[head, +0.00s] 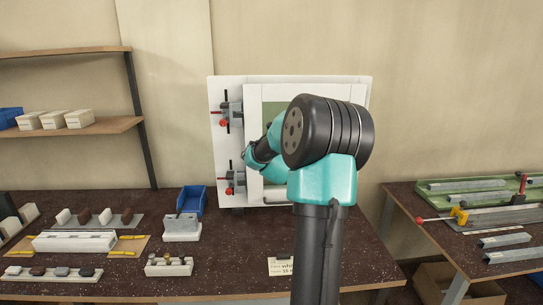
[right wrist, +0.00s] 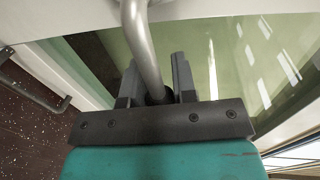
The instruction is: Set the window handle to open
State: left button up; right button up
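The white window frame (head: 254,115) with a greenish pane stands upright at the back of the bench, fixed against a white board. My right arm reaches in front of it, hiding much of it and my right gripper in the head view. In the right wrist view the silver window handle (right wrist: 142,45) comes down from the top and runs between the two dark fingers of my right gripper (right wrist: 157,80). Its lower end is hidden between the fingers, and firm contact on both sides cannot be told. My left gripper is in neither view.
Two toggle clamps with red tips, an upper (head: 230,113) and a lower (head: 234,180), sit on the board's left side. A blue bin (head: 191,201), grey-white blocks and parts trays occupy the bench's left. A side table (head: 440,238) with metal profiles stands right.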

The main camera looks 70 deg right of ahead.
jog(key=o, duration=0.4)
jog(key=shift+o, duration=0.2)
jog(key=shift+a, duration=0.1)
jog(key=v, duration=1.7)
